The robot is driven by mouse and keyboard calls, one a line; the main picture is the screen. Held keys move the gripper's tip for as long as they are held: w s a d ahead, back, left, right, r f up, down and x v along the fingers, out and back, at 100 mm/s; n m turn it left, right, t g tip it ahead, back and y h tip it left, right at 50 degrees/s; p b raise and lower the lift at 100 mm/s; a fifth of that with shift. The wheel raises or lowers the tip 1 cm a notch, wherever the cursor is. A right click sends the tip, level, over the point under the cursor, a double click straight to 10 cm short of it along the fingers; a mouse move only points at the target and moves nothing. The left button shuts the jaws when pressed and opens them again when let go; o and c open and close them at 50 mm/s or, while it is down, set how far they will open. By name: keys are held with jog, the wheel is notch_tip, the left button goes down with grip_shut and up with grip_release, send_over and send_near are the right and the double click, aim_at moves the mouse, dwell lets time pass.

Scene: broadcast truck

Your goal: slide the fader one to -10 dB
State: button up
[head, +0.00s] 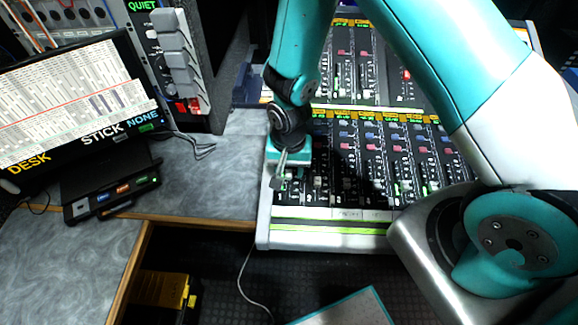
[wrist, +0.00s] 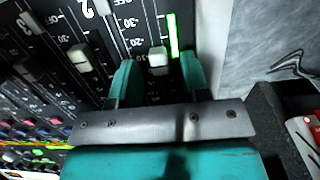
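The mixing console (head: 340,214) lies below my gripper (head: 281,183), which is at its left end. In the wrist view, the fader one knob (wrist: 157,60) is a pale cap between the two teal fingers of my gripper (wrist: 158,78). A gap shows on each side of the knob, so the fingers are open around it and not clamped. Marks reading -30 and -20 stand beside the slot, and the knob sits just below the -20 mark in the picture. The part of the slot nearer the palm is hidden by my gripper.
Another fader knob (wrist: 80,57), beside a number 2, is close to the left finger. A third knob (wrist: 28,70) lies farther left. A green lit bar (wrist: 172,36) runs beside fader one. In the head view, a monitor (head: 75,95) and grey desk (head: 215,180) are at left.

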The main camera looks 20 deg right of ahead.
aim_at(289, 170)
notch_tip(289, 170, up, 18)
jog(key=b, duration=0.1)
jog(key=shift+f, duration=0.25)
dwell(0.5)
jog(key=s+a+r+n+y, duration=0.1)
jog(key=s+r+n+y, duration=0.1)
jog(key=s+r+n, duration=0.4)
jog(key=s+a+r+n+y, duration=0.1)
jog(key=s+r+n+y, duration=0.1)
jog(key=s+r+n, duration=0.4)
jog(key=s, duration=0.4)
jog(key=shift+s+a+r, duration=0.3)
jog(key=shift+d, duration=0.15)
dwell(0.9)
